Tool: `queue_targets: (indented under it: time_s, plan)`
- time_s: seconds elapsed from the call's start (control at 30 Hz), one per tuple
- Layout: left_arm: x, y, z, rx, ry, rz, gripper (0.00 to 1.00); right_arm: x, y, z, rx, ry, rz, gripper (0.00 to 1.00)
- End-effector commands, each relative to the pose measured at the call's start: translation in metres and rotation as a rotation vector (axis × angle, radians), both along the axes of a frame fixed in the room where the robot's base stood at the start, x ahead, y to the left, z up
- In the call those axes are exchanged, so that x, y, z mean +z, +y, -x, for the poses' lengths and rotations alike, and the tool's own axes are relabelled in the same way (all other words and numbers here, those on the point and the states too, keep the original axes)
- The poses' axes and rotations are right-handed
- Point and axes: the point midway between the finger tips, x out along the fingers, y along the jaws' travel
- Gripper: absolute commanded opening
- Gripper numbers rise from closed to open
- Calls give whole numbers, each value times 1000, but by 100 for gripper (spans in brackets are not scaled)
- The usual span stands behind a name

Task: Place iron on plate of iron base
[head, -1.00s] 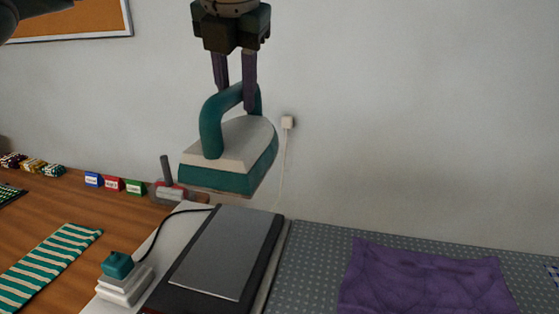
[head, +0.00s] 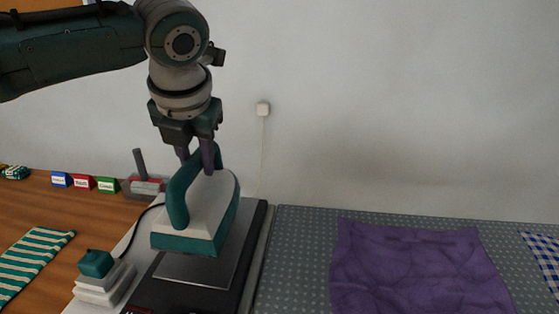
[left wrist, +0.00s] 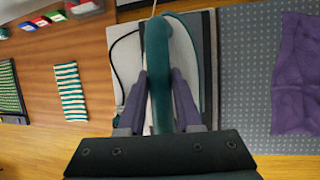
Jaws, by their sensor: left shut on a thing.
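The iron (head: 207,208) has a white top, a teal lower body and a teal handle. My left gripper (head: 199,165) is shut on the iron's handle, which shows between the fingers in the left wrist view (left wrist: 158,75). The iron is upright and level, over the grey plate (head: 190,271) of the iron base (head: 258,225). It hides the back part of the plate. It looks a little above the plate, but I cannot tell the exact gap. My right gripper is in neither current view.
A white block with a teal top (head: 96,265) and a black cord stands left of the plate. A dotted grey mat (head: 300,250) with a purple cloth (head: 415,265) lies to the right. A striped cloth (head: 35,255) and small coloured signs (head: 82,182) are on the wooden table.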

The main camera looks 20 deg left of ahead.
Motion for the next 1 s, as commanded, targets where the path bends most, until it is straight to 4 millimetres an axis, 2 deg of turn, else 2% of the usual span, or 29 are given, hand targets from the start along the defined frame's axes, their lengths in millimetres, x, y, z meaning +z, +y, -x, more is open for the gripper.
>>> queue_targets:
  time_s: [0.2, 0.4, 0.5, 0.9, 0.93, 1.0]
  plan:
    - [-14, 0, -2, 1, -5, 0, 0, -2, 0, 0, -1, -1, 0, 50]
    - [-43, 0, -1, 0, -4, -1, 0, -6, 0, 0, -1, -1, -1, 50]
    - [-51, 0, -1, 0, -5, -1, 0, -7, 0, 0, -1, -1, -1, 50]
    - [-55, 0, -2, 0, -6, -2, 0, -8, 0, 0, -1, -1, -1, 50]
    - [-57, 0, 0, 0, 0, -1, 36, -8, 0, 0, -1, -1, -1, 50]
    - [-56, 0, 0, 0, 0, -1, 43, -8, 0, 0, -1, -1, -1, 50]
